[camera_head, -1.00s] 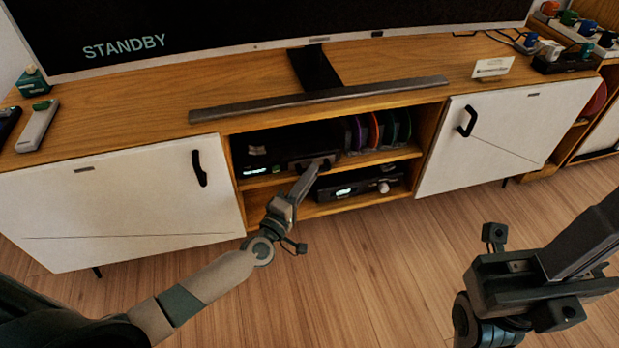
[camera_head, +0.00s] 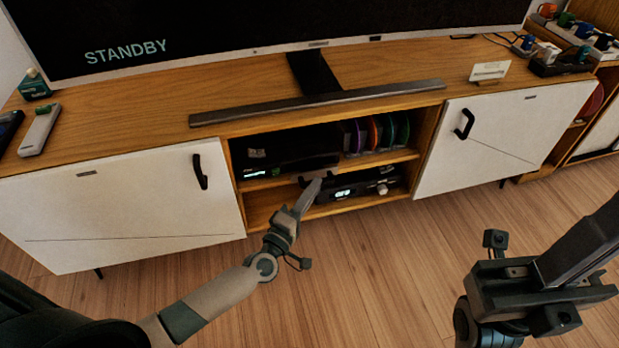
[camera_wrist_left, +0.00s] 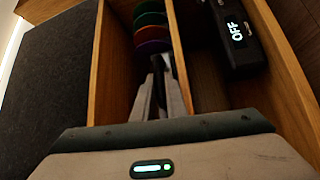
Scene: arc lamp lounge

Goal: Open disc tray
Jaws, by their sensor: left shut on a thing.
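The black disc player (camera_head: 285,152) sits on the upper shelf of the open middle bay, with a small lit display at its front left. My left gripper (camera_head: 322,178) is in front of the player's right part and is shut on a thin dark piece (camera_head: 306,180), apparently the disc tray's front edge, which sticks out from the player. In the left wrist view its fingers (camera_wrist_left: 158,88) are close together, and my gripper hides most of the player there. My right gripper (camera_head: 590,245) is at the lower right, far from the cabinet; its jaw opening is unclear.
Several coloured discs (camera_head: 376,133) stand right of the player; they also show in the left wrist view (camera_wrist_left: 151,28). A second device (camera_head: 362,184) with an "OFF" display lies on the lower shelf. White doors with black handles flank the bay. The floor in front is clear.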

